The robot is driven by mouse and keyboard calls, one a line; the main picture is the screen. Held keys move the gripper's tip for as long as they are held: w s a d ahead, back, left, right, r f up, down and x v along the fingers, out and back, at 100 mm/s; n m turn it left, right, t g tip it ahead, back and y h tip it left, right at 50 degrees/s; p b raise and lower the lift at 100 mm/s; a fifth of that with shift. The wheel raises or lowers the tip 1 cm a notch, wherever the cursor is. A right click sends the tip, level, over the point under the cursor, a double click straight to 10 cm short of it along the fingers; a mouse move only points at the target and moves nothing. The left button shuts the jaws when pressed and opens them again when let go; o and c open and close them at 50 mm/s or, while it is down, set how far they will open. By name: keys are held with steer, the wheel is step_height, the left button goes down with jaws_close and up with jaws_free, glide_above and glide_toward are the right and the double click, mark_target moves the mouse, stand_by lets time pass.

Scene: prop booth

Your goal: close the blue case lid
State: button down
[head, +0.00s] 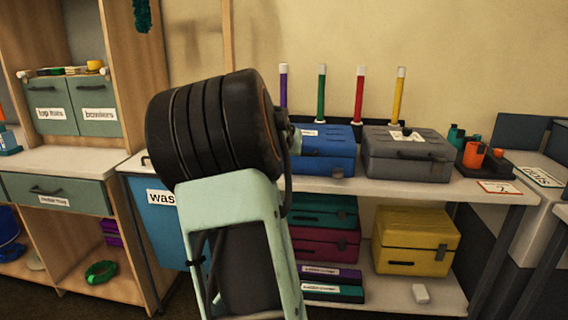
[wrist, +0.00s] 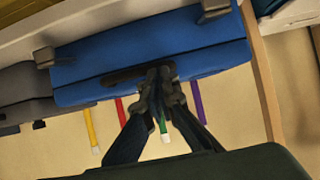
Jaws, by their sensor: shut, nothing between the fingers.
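The blue case (head: 327,152) stands on the white shelf at the left of the grey case. Its lid (head: 318,132) looks down on the body; I cannot tell whether it is fully flush. In the wrist view the blue case (wrist: 200,45) fills the upper middle, with its dark handle (wrist: 124,76) and latches showing. My gripper (wrist: 160,76) is shut and empty, its fingertips in front of the case beside the handle. I cannot tell whether they touch it. In the head view my arm hides the left end of the case and most of the gripper.
The grey case (head: 408,155) is close on the right, with orange and teal cups (head: 475,155) beyond it. Several coloured sticks (head: 360,95) stand behind the cases. A yellow case (head: 415,240) sits on the lower shelf. A blue bin (head: 160,230) stands left of my arm.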

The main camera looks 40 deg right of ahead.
steer(key=s+a+f+p, duration=0.2)
steer(key=s+a, duration=0.3)
steer(key=a, duration=0.2)
steer(key=shift+s+f, duration=0.15)
steer(key=shift+s, duration=0.15)
stand_by(0.3)
